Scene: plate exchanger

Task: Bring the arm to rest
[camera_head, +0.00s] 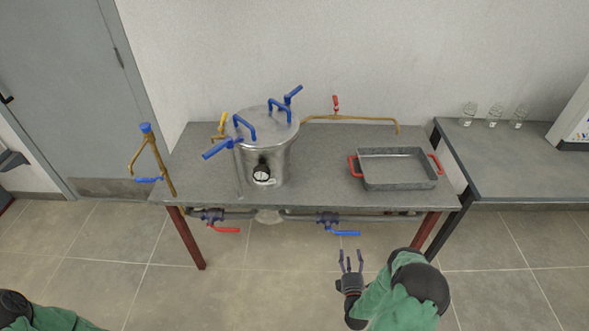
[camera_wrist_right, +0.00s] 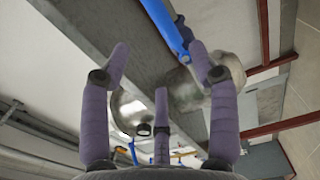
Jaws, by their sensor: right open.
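My right gripper (camera_head: 351,262) is in front of the table, low and to the right of the middle in the head view. It is open and empty, its fingers spread. In the right wrist view its fingers (camera_wrist_right: 160,105) also show with nothing between them. A blue valve handle (camera_head: 343,233) on the pipe under the table lies just beyond the fingertips, apart from them as far as I can tell. Only part of my left arm (camera_head: 45,318) shows at the lower left corner; its gripper is out of frame.
A grey table (camera_head: 325,192) carries a steel vessel (camera_head: 270,160) with blue handles and a grey tray (camera_head: 398,170) with red handles. A red valve handle (camera_head: 224,229) hangs under the table. A side table (camera_head: 510,165) holds several glass bottles. The floor in front is clear.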

